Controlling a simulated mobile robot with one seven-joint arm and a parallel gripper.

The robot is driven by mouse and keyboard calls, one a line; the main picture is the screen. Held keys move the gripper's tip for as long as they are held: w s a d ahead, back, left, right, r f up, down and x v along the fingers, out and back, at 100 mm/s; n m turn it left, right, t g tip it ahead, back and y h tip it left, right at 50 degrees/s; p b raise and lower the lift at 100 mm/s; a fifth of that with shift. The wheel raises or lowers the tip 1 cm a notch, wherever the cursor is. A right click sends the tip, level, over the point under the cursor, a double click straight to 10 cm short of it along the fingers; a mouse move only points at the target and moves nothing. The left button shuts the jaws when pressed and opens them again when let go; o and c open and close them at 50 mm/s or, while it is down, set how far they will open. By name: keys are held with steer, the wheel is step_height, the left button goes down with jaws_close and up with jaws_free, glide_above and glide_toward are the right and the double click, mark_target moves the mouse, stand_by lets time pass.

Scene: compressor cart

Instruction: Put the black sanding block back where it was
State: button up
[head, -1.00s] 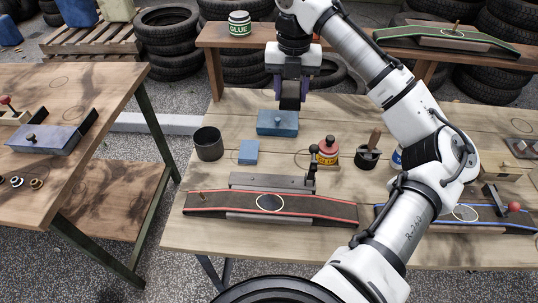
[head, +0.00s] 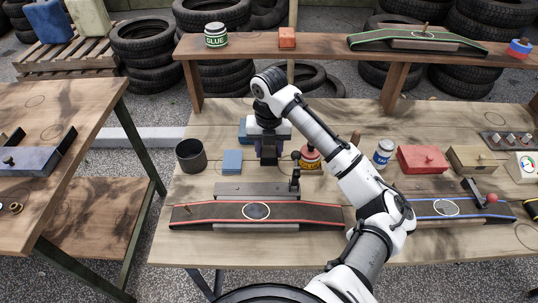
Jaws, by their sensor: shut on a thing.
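My gripper (head: 268,158) points down over the middle of the near table, between the blue block and the red jar. It is shut on a dark thing at its fingertips, which looks like the black sanding block; the fingers hide most of it, and I cannot tell whether it touches the tabletop. A long dark board with a red edge (head: 315,214) lies in front, with a white oval outline (head: 257,210) at its middle. A similar blue-edged board (head: 420,208) lies to the right with its own white outline.
A dark cup (head: 191,156) and blue block (head: 232,162) stand left of my gripper. A blue box (head: 243,132) is partly hidden behind it. A red jar (head: 309,158) is close on its right. A grey bar (head: 250,190) lies in front; a raised shelf (head: 330,45) stands behind.

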mark_target(269, 157)
steer(key=shift+f, duration=1.5)
steer(key=shift+f, duration=0.1)
steer(key=o, duration=0.9)
steer(key=shift+o, duration=0.2)
step_height(269, 157, up, 12)
steer(key=shift+r+b, duration=0.15)
steer(key=shift+b, duration=0.45)
